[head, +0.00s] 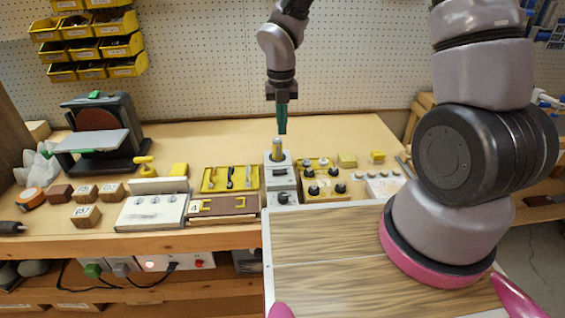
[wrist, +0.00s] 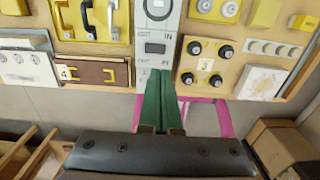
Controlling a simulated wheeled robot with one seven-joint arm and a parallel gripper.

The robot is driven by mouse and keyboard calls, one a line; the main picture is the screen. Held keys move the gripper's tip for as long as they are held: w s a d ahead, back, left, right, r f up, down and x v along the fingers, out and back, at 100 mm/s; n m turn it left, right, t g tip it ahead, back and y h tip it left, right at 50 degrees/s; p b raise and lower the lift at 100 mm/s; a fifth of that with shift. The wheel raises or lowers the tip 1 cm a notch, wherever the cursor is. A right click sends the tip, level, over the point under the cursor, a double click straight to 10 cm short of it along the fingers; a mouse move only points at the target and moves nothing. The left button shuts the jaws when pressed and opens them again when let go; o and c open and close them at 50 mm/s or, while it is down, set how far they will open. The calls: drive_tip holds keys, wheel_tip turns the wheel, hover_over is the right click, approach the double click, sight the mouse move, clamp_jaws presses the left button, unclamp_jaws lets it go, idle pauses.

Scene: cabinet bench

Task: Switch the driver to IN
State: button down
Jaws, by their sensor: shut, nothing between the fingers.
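The driver appears to be the narrow grey module (head: 281,184) in the middle of the bench, with a yellowish post on top in the head view. The module (wrist: 171,35) also shows in the wrist view, with a round dial, a dark rectangular slot (wrist: 155,48) and OUT and IN labels, OUT left and IN right. A second OUT/IN pair sits lower, and whatever control is below it is mostly hidden by my fingers. My gripper (head: 283,132) has green fingers, shut and empty, pointing down above the module. Its tips (wrist: 160,71) overlap the lower labels in the wrist view; contact cannot be told.
Left of the module are a yellow tray of handles (head: 230,178) and a brown panel marked 4 (wrist: 90,73). Right is a board with several black knobs (wrist: 207,63), marked 3. A sander (head: 100,135) and wooden blocks stand at the left.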

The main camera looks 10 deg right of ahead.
sight(278, 171)
wheel_tip(278, 171, down, 13)
drive_tip(key=shift+d+r, duration=0.1)
drive_tip(key=shift+r, duration=0.1)
drive_tip(key=shift+f, duration=0.1)
drive_tip(key=shift+s+d+f, duration=0.1)
drive_tip(key=shift+d+f, duration=0.05)
drive_tip(key=shift+d, duration=0.05)
idle(0.3)
drive_tip(key=shift+a, duration=0.1)
drive_tip(key=shift+a, duration=0.85)
drive_tip(key=shift+r, duration=0.25)
